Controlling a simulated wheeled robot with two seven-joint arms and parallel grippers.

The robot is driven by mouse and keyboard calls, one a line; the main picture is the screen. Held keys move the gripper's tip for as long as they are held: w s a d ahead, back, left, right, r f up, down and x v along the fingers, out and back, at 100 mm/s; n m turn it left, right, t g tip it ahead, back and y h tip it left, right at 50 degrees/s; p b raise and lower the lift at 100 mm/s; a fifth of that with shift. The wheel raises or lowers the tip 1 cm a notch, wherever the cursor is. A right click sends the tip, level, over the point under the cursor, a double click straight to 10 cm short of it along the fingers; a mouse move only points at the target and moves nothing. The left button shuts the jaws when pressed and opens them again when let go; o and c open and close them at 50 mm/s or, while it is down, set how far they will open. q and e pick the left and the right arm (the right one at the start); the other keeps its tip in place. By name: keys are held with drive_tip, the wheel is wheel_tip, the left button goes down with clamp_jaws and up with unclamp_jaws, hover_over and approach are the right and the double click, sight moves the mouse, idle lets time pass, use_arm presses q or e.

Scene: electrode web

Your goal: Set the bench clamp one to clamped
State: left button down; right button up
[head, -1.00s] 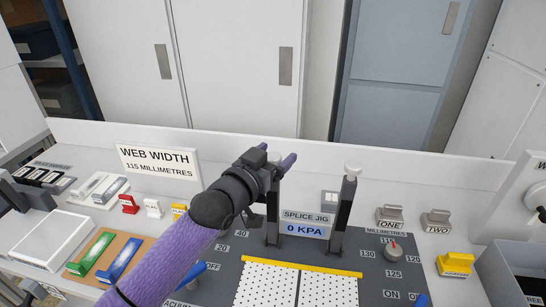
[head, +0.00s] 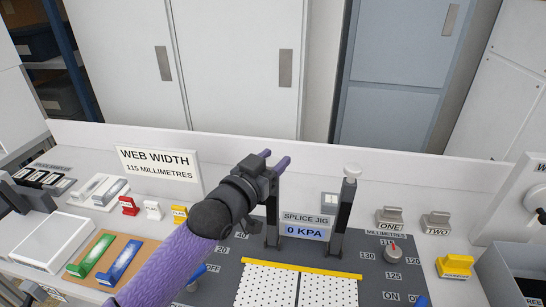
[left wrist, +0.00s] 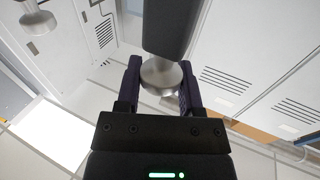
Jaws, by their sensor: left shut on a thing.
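Two dark upright levers stand at the back of the splice jig. The left lever (head: 272,226) has its top hidden behind my left gripper (head: 276,161). The right lever (head: 343,215) is upright with a pale round knob (head: 352,169) on top. In the left wrist view, my left gripper (left wrist: 159,82) has its purple fingers on either side of the left lever's metal knob (left wrist: 160,75) and is shut on it. The other knob (left wrist: 40,22) shows at the upper left there. Neither lever bears a readable number. My right gripper is not in view.
The splice jig plate (head: 228,277) carries a white perforated bed with a yellow bar and a "0 KPA" display (head: 304,230). Grey pieces marked ONE (head: 389,222) and TWO (head: 436,226), a red-marked dial (head: 393,252) and a yellow block (head: 455,266) lie to the right.

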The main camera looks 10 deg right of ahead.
use_arm(q)
drive_tip(key=s+a+f+m+t+h+b, duration=0.1)
drive_tip(key=s+a+f+m+h+b, duration=0.1)
drive_tip(key=s, duration=0.4)
drive_tip(key=s+a+f+m+t+h+b, duration=0.1)
drive_tip(key=s+a+f+t+h+b, duration=0.1)
drive_tip(key=s, duration=0.5)
drive_tip(key=shift+a+f+m+h+b, duration=0.15)
drive_tip(key=shift+f+m+h+b, duration=0.1)
drive_tip(key=shift+m+h+b, duration=0.25)
drive_tip(key=shift+c, duration=1.2)
unclamp_jaws()
drive_tip(key=v, duration=0.9)
drive_tip(key=shift+a+f, duration=0.15)
drive_tip(key=shift+f, duration=0.3)
